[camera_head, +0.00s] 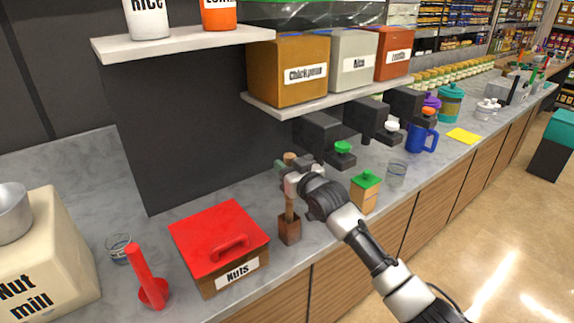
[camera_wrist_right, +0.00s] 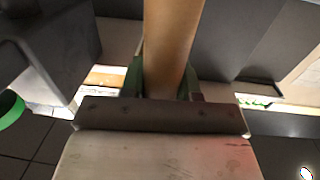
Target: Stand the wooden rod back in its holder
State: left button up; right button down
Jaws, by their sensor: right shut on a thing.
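The wooden rod (camera_head: 290,205) is upright in the head view, and its lower end meets the top of the small brown holder (camera_head: 289,231). I cannot tell how deep the end sits inside. My right gripper (camera_head: 286,175) is shut on the rod's upper part, with the rod's top showing just above the fingers. In the right wrist view the rod (camera_wrist_right: 170,45) runs up between the fingers (camera_wrist_right: 163,95). My left gripper is not in view.
A red-lidded nuts box (camera_head: 218,243) stands left of the holder, and a green-topped wooden box (camera_head: 364,192) stands to its right. Black dispensers (camera_head: 318,135) and a shelf (camera_head: 330,92) are behind. A clear glass (camera_head: 396,173) and blue mug (camera_head: 421,139) are farther right.

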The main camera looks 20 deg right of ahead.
jog(key=c, duration=0.7)
grip_release()
jog(key=shift+c, duration=0.2)
jog(key=shift+s+d+f, duration=0.15)
jog(key=shift+s, duration=0.45)
jog(key=b+v, duration=0.2)
jog(key=v, duration=0.7)
jog(key=shift+s+r+b, duration=0.25)
jog(key=shift+s+b, duration=0.05)
jog(key=shift+s, duration=0.05)
